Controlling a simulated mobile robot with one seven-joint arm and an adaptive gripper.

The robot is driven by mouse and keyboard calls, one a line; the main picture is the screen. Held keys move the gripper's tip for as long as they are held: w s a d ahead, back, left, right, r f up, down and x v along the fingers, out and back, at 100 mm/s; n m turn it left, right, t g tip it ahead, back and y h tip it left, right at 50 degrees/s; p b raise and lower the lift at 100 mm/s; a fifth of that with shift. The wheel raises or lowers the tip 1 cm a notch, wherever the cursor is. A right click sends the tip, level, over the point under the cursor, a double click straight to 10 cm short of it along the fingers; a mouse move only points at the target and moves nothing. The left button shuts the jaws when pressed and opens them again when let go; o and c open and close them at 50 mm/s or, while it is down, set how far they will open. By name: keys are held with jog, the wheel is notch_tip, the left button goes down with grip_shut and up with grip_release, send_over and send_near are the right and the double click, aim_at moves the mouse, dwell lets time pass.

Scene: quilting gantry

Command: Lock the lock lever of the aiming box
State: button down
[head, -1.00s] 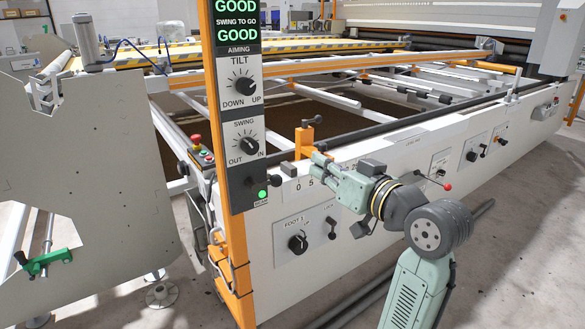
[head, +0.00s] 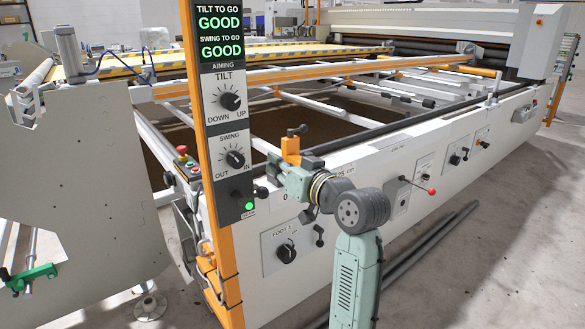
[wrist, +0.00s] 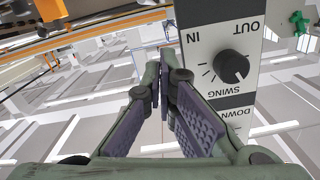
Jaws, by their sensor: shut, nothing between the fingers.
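The aiming box (head: 226,140) is a grey and white panel on the orange post, with a TILT dial (head: 230,101) and a SWING dial (head: 234,159). A small black knob (head: 260,192) sticks out at its lower right edge, beside a green lamp (head: 249,206). It looks like the lock lever, but it is too small to read its position. My gripper (head: 272,166) is shut and empty, just right of the box near the SWING dial's height. In the wrist view the closed fingertips (wrist: 165,72) point past the upside-down SWING dial (wrist: 233,66); the lever is not visible there.
An orange clamp (head: 291,148) with a black handle stands on the rail right behind my gripper. A red-button control box (head: 184,160) sits left of the post.

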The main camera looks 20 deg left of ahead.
jog(key=shift+s+a+f, duration=0.1)
jog(key=shift+a+f, duration=0.1)
jog(key=shift+f, duration=0.75)
jog(key=shift+s+a+f, duration=0.1)
jog(key=shift+a+f, duration=0.1)
jog(key=shift+f, duration=0.75)
jog(key=shift+w+d+f+m+p, duration=0.25)
jog(key=shift+f+m+p, duration=0.3)
jog(key=shift+m, duration=0.25)
jog(key=shift+s+a+f+m+y+p, duration=0.15)
jog(key=shift+s+a+f+m+p, duration=0.2)
jog(key=shift+f+m+p, duration=1.05)
jog(key=shift+s+a+f+m+y+p, duration=0.1)
jog(key=shift+s+a+f+m+p, duration=0.45)
jog(key=shift+f+m, duration=1.55)
jog(key=shift+s+f+m+y+p, duration=0.2)
jog(key=shift+f+m+p, duration=1)
jog(key=shift+m, duration=1.1)
jog(key=shift+s+a+f, duration=0.2)
jog(key=shift+s, duration=0.15)
